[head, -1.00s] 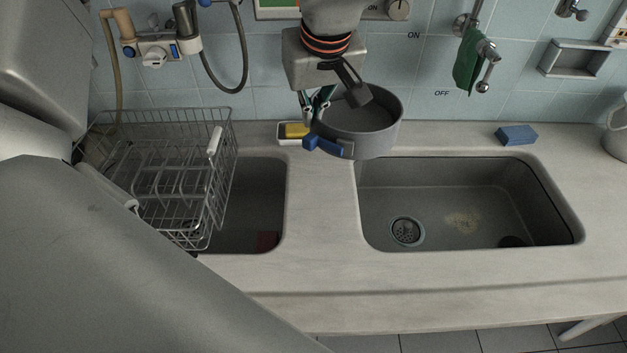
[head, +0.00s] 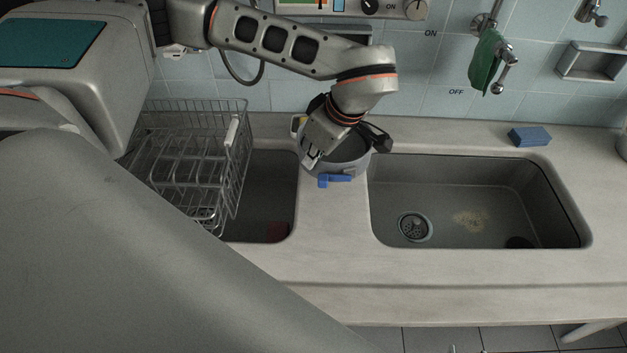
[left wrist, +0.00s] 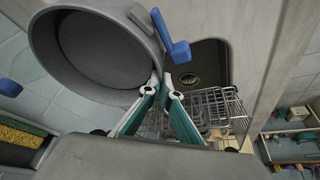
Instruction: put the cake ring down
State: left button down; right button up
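The cake ring (head: 352,165) is a grey round band with a blue lever on its outside. In the head view it is at the strip of counter between the two basins, partly hidden by my left gripper (head: 311,158). In the left wrist view the ring (left wrist: 95,95) fills the upper left. The fingertips of the left gripper (left wrist: 161,84) close together at its wall, beside the blue lever, and look shut on it. I cannot tell whether the ring's lower edge touches the counter. My right gripper is not in view.
A wire dish rack (head: 190,165) stands over the left basin (head: 268,200). The front counter (head: 420,295) is clear.

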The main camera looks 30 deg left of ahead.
pick_arm(q)
jog(key=shift+f, duration=3.9)
jog(key=shift+f, duration=0.1)
jog(key=c, duration=2.3)
grip_release()
